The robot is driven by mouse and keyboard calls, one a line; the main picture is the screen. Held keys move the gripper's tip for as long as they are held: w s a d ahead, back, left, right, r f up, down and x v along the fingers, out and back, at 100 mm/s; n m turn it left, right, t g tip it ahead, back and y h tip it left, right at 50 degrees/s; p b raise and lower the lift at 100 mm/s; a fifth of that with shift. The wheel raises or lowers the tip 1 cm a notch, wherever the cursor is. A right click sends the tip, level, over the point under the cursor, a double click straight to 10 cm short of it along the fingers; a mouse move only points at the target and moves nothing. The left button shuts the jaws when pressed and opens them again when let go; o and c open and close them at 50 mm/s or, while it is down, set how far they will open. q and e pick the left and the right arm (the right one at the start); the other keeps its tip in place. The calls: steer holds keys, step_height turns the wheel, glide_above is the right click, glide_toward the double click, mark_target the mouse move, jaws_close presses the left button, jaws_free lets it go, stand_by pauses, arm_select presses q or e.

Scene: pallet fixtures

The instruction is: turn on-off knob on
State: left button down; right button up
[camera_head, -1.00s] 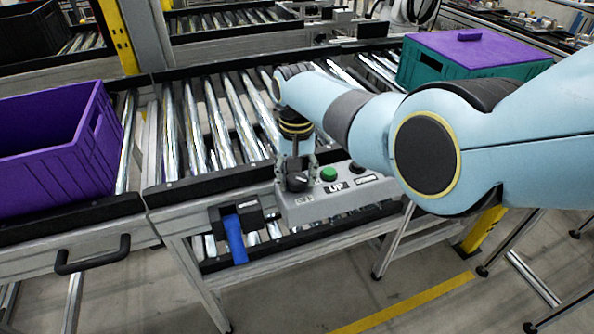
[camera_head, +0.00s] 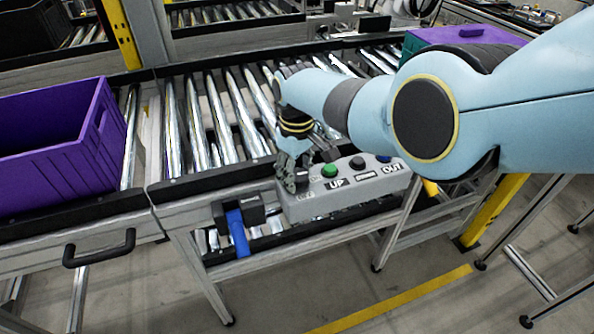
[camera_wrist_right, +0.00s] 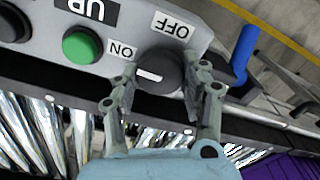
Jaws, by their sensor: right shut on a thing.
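The grey control box (camera_head: 335,205) sits on the front rail of the roller conveyor. In the right wrist view its dark round on-off knob (camera_wrist_right: 163,68) stands near the box's end, with an ON label (camera_wrist_right: 122,50) and an OFF label (camera_wrist_right: 172,25) beside it. The knob's white mark (camera_wrist_right: 149,76) faces left, on the ON label's side. My right gripper (camera_head: 291,182) is at the knob from above; in the wrist view its fingers (camera_wrist_right: 160,92) lie on both sides of the knob, shut on it. In the head view the fingers mostly hide the knob. My left gripper is out of view.
A green button (camera_head: 330,171) and other buttons sit along the box. A blue-handled device (camera_head: 238,225) hangs on the rail to its left. A purple crate (camera_head: 60,165) stands at left; a teal crate with a purple lid (camera_head: 465,36) is behind my right arm.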

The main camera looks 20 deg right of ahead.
mark_target(297, 174)
steer(key=shift+n, duration=0.3)
steer(key=o, duration=1.2)
steer(key=shift+r, duration=0.1)
step_height(297, 174, up, 12)
steer(key=shift+f, duration=0.1)
